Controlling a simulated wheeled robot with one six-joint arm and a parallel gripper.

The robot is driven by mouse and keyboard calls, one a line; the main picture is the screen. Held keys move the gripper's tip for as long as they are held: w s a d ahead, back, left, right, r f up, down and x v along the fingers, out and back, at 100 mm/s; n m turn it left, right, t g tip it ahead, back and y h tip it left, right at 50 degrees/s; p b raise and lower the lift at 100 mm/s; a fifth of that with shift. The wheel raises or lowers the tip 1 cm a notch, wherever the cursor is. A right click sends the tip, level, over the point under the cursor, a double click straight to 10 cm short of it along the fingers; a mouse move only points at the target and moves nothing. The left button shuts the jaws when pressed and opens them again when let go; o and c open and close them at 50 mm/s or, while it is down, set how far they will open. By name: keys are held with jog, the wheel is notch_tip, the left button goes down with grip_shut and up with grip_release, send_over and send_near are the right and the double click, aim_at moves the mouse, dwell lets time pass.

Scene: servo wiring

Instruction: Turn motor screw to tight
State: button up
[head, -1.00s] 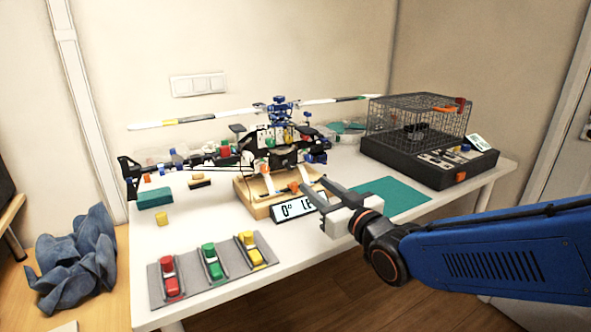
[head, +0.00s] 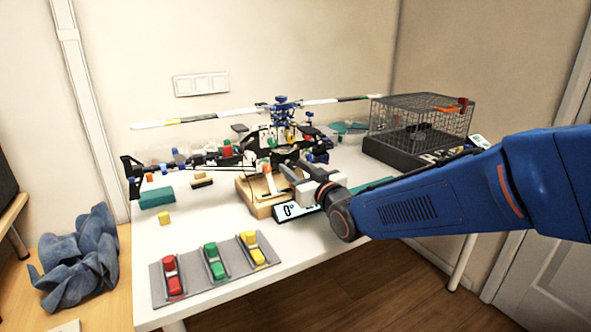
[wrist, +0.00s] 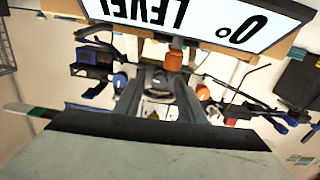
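The model helicopter (head: 282,135) stands on the table, partly hidden behind my gripper (head: 296,175). I cannot tell for sure which part is the motor screw. An orange cylindrical knob (wrist: 175,60) shows in the wrist view, just beyond my fingertips, below the edge of the sign. A second orange round part (wrist: 203,93) shows to its right. In the wrist view my gripper (wrist: 158,88) has its two grey fingers apart, with a gap between them and nothing visibly held. In the head view my gripper is at the wooden stand (head: 262,208), beside the helicopter's front.
A sign reading "0° LEVEL" (wrist: 210,20) leans at the stand, close to my gripper; it also shows in the head view (head: 290,211). A grey panel with red, green and yellow switches (head: 190,281) lies in front. A wire cage (head: 420,125) stands at the right.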

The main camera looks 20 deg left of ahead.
grip_shut()
jog(key=shift+m, duration=0.5)
jog(key=m, duration=0.2)
jog(key=shift+m, duration=0.4)
jog(key=m, duration=0.4)
jog(key=shift+m, duration=0.3)
jog(key=m, duration=0.4)
jog(key=shift+m, duration=1.8)
